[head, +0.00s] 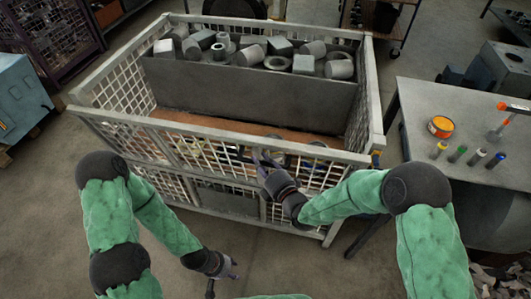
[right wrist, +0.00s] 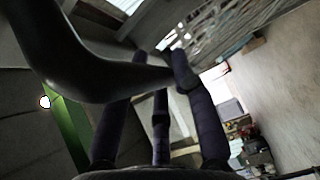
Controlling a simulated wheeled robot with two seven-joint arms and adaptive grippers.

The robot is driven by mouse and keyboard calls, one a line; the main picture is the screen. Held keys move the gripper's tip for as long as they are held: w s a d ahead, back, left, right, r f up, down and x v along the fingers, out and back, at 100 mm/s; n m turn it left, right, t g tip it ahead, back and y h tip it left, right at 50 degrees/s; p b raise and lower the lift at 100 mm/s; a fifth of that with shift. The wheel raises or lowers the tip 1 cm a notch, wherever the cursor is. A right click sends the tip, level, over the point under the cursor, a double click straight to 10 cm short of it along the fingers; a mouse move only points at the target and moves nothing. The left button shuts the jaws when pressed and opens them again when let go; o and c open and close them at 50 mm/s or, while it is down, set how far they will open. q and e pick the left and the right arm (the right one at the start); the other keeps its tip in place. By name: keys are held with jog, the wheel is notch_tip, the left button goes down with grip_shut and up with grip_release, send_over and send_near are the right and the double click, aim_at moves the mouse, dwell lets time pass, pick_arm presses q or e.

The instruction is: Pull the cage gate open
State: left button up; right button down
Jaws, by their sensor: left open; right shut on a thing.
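The grey wire-mesh cage (head: 377,100) stands in the middle of the head view. Its front gate (head: 190,133), a mesh panel with a flat grey top rail, is upright and looks closed. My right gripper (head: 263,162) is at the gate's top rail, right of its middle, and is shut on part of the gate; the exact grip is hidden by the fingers. In the right wrist view its dark fingers (right wrist: 165,100) show close up, with a blurred dark curved bar across them. My left gripper (head: 230,272) is open and empty, low in front of the cage.
A grey bin wall (head: 250,92) inside the cage holds several metal parts. A workbench (head: 430,105) at the right carries an orange-topped tin (head: 441,126) and several markers. A blue-grey machine (head: 20,95) stands at the left. The floor before the cage is clear.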

jog(key=s+a+f+b, duration=0.2)
jog(key=s+f, duration=0.2)
jog(key=s, duration=0.2)
jog(key=s+a+f+b, duration=0.2)
jog(key=s+f+b, duration=0.1)
jog(key=s, duration=0.4)
jog(key=shift+f, duration=0.6)
